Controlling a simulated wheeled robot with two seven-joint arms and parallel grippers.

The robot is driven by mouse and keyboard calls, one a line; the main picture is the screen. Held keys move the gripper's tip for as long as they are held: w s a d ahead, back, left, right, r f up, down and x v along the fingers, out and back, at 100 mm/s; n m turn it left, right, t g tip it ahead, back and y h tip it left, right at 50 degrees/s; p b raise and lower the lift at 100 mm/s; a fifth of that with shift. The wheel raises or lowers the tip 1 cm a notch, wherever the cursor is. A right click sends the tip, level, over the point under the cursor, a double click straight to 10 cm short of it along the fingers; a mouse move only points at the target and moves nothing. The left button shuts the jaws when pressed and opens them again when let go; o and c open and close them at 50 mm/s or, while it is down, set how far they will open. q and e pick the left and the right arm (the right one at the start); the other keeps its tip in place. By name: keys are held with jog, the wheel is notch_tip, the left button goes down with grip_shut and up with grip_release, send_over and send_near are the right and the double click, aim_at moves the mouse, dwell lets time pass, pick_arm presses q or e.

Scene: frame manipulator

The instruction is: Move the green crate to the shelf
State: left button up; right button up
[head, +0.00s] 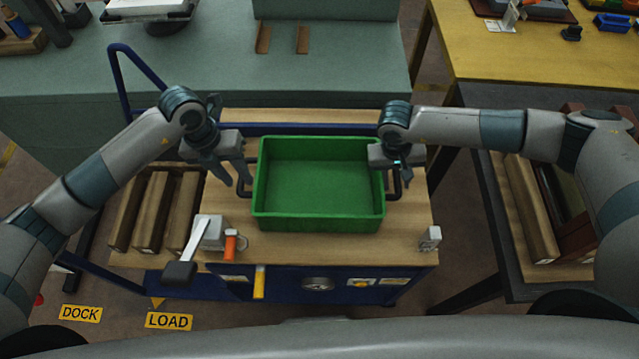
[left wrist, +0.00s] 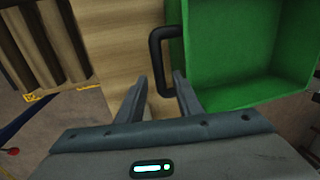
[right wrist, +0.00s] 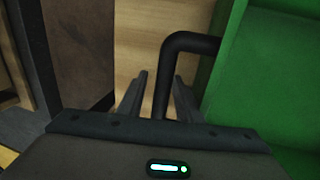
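The green crate (head: 318,222) stands upright and empty on the wooden top of a blue cart (head: 290,251). It has a dark handle on each short side. My left gripper (head: 241,181) is open at the crate's left side; in the left wrist view its fingers (left wrist: 160,85) are apart, with the left handle (left wrist: 155,52) between and just ahead of them. My right gripper (head: 398,178) is at the right side; in the right wrist view its fingers (right wrist: 160,82) are apart with the right handle (right wrist: 166,75) between them. I cannot tell a shelf for certain.
Wooden blocks (head: 154,212) lie left of the crate. A grey device (head: 211,232) and an orange object (head: 231,245) stand at the cart's front left, a small white item (head: 430,238) at front right. A green-grey bench (head: 340,60) is behind; a yellow table (head: 530,50) is back right.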

pick_arm(q)
jog(key=shift+a+r, duration=0.25)
jog(key=shift+r, duration=0.9)
jog(key=shift+a+r, duration=0.25)
jog(key=shift+r, duration=0.9)
pick_arm(e)
jog(key=shift+r, duration=0.1)
notch_tip(320, 180, up, 12)
jog(key=a, duration=0.2)
jog(key=shift+a+f, duration=0.2)
jog(key=shift+w, duration=0.1)
